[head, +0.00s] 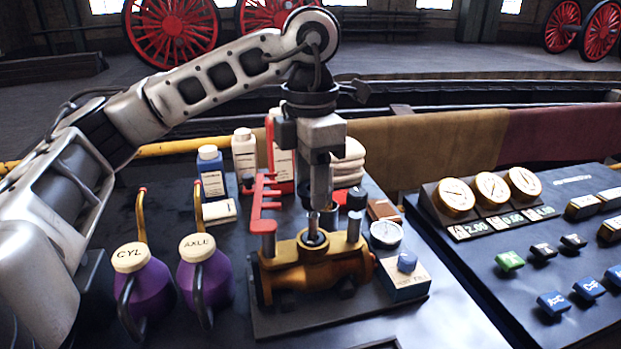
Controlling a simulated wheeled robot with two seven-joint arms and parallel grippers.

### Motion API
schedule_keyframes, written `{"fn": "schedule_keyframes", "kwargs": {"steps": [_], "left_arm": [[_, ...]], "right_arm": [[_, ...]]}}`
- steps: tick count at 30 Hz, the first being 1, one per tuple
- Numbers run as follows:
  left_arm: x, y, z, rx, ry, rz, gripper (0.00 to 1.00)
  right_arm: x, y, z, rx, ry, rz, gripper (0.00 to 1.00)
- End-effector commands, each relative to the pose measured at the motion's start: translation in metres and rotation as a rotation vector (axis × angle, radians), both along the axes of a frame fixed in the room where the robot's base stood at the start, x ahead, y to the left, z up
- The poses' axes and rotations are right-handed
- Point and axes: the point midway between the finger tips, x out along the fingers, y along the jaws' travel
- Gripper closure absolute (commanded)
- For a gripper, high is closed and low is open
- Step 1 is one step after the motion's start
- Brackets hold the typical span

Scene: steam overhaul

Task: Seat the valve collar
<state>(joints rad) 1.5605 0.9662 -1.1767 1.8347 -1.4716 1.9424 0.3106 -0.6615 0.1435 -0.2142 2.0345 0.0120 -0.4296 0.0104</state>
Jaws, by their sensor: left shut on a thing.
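My left gripper (320,206) points straight down over the brass valve body (318,270). It is shut on a small metal piece that I take to be the valve collar (313,222); the fingers hide most of it. The piece is right above or at the dark round opening (314,239) on top of the valve body; I cannot tell whether it touches or is inside. The valve body lies on a dark plate between two upright posts. My right gripper is not in view.
A red toothed bracket (264,203) stands close left of the gripper. A pressure gauge (386,233) and a blue-topped box (404,278) are at the right. Two purple oil cans (205,282) stand at the left, bottles (211,172) behind. A control panel (470,265) fills the right.

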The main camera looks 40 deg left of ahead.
Motion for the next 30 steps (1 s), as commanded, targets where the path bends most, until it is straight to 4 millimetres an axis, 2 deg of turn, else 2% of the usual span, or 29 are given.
{"fn": "schedule_keyframes", "kwargs": {"steps": [9,23,30], "left_arm": [[0.0,0.0,-0.01,-0.001,-0.001,-0.001,0.86],[0.0,0.0,-0.012,-0.001,-0.001,-0.001,0.86],[0.0,0.0,-0.019,0.0,0.0,-0.001,0.86]], "right_arm": [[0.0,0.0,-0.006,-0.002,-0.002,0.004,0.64],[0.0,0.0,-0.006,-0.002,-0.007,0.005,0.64],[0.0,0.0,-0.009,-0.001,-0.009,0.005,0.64]]}}
